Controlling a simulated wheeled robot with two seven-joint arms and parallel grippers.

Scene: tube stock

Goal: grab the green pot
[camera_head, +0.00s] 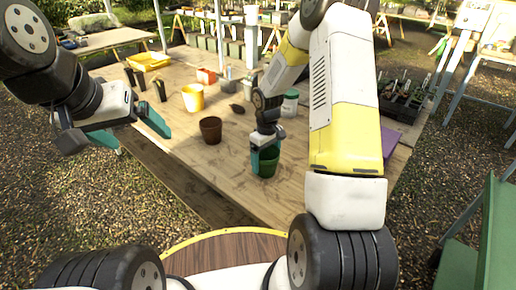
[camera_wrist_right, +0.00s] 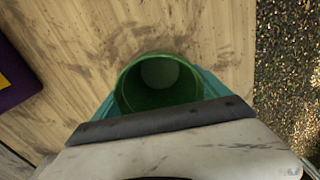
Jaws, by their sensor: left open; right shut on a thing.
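The green pot (camera_head: 266,165) stands upright on the wooden table (camera_head: 230,180), near its front edge. My right gripper (camera_head: 265,150) comes down on it from above and is shut on it, with teal fingers at its sides. In the right wrist view the green pot (camera_wrist_right: 158,84) shows its round open mouth and empty-looking inside, between the teal fingers of my right gripper (camera_wrist_right: 158,95). The gripper body hides the pot's near side there. My left gripper (camera_head: 120,133) is open and empty, off the table's left edge.
A brown pot (camera_head: 211,130), a yellow pot (camera_head: 193,97), a white-and-green jar (camera_head: 290,103) and a yellow tray (camera_head: 148,61) stand on the table. Black seedling trays (camera_head: 402,98) and a purple item (camera_head: 390,141) lie at the right. The table front left of the green pot is clear.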

